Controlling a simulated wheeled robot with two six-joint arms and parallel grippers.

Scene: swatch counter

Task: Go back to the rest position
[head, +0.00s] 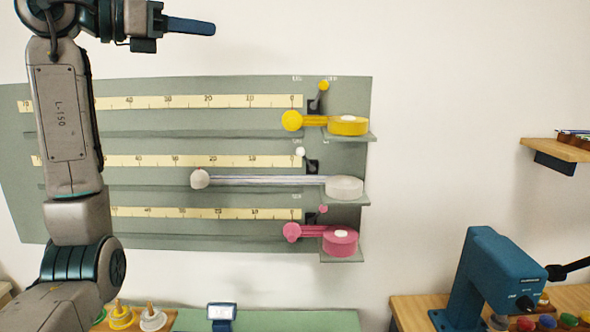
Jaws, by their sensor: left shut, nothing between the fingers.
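My left gripper (200,27) is at the top left, high above the wall panel, with its fingers shut and nothing held. My left arm comes down the left side in front of the panel's left part. The grey-green panel (240,130) carries three ruler strips and three reels. The white reel (345,187) has its band drawn out left to a round white knob (200,179). The yellow reel (348,126) and pink reel (340,242) have their yellow knob (291,121) and pink knob (291,232) close beside them. My right gripper is not in view.
A blue machine (490,275) stands on a wooden counter at lower right, with several coloured pieces by it. A wooden shelf (560,150) juts out at right. A small display (221,312) and yellow and white cone-topped items (122,317) are at the bottom.

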